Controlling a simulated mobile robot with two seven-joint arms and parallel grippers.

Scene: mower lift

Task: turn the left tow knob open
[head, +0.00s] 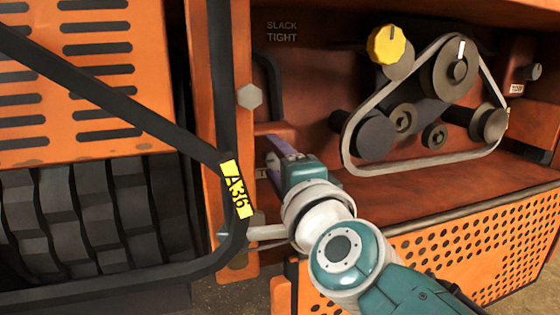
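I cannot make out a thing clearly marked as the left tow knob. A grey hexagonal head (249,96) sits on the orange frame post, above and left of my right gripper. My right gripper (278,148) reaches in from the lower right, its end close to the orange panel just right of the post. Its wrist and body hide the area behind it, and whether its fingers are open or shut does not show. A pale rod (267,232) shows left of my wrist, low by the post. My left gripper is not in view.
A black bar frame with a yellow A36 tag (237,189) crosses left of my gripper. A belt (424,168) runs around several pulleys, with a yellow knob (390,45) above. Another grey knob (535,71) is at far right, by a small label. A perforated orange panel (480,250) lies below.

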